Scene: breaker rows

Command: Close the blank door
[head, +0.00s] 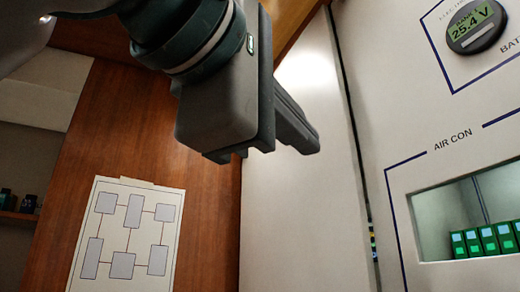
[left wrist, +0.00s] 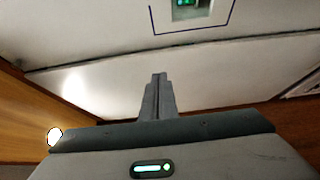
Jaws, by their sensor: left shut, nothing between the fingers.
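The blank door (head: 300,215) is a plain off-white panel between the wood wall and the breaker panel in the head view. A narrow dark gap with small coloured bits runs down its right edge, so it stands slightly ajar. It also shows in the left wrist view as a pale band (left wrist: 95,82). My left gripper (head: 303,138) is shut and empty, in front of the door's upper part. Its closed fingers (left wrist: 158,80) overlap the door in the left wrist view; I cannot tell whether they touch it. My right gripper is not in view.
The white breaker panel (head: 400,120) on the right has a meter (head: 475,25) reading 25.4 V and an AIR CON window with green breakers (head: 487,240). A diagram sheet (head: 125,235) is on the wood wall (head: 115,140). A shelf with small dark items is at far left.

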